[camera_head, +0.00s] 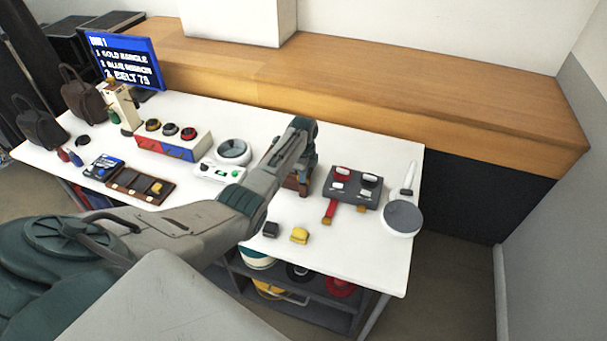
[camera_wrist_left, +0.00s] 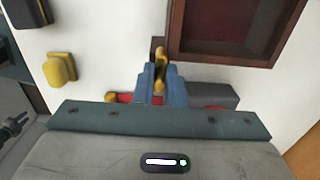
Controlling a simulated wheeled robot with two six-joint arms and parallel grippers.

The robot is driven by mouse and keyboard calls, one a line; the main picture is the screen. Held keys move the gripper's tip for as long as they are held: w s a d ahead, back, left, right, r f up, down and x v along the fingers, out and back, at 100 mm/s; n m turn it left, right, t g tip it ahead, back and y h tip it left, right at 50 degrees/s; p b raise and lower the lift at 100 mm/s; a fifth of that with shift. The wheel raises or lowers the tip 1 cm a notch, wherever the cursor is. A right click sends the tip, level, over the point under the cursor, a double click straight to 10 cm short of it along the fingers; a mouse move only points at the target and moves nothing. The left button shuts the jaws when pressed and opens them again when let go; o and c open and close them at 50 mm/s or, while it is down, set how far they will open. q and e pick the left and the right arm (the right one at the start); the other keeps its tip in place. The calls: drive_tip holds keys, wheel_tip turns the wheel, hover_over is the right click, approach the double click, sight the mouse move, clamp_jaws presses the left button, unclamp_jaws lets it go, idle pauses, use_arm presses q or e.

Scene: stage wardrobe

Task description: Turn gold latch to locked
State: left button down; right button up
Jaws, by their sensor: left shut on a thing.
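The gold latch (camera_wrist_left: 159,58) shows in the left wrist view as a small gold piece between the fingertips, against a dark backing beside a dark red box with a brown frame (camera_wrist_left: 224,57). My left gripper (camera_wrist_left: 159,82) is shut on the latch; its blue fingers hide part of it. In the head view my left gripper (camera_head: 306,168) points down at the brown box (camera_head: 291,183), and the latch is hidden behind my arm and fingers. I cannot read the latch's locked or unlocked side. My right gripper is not in view.
A yellow block (camera_head: 299,235) and a dark block (camera_head: 270,230) lie near the table's front edge. A grey panel (camera_head: 346,202) with red and white parts and a round grey-topped object (camera_head: 402,218) stand to the right. A white unit with a round dish (camera_head: 234,151) is left of my gripper.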

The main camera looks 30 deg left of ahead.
use_arm(q)
drive_tip(key=c, duration=1.5)
unclamp_jaws()
wheel_tip(320, 180, up, 11)
drive_tip(key=shift+f+b, duration=0.1)
drive_tip(key=shift+b, duration=1.05)
drive_tip(key=shift+d, duration=0.1)
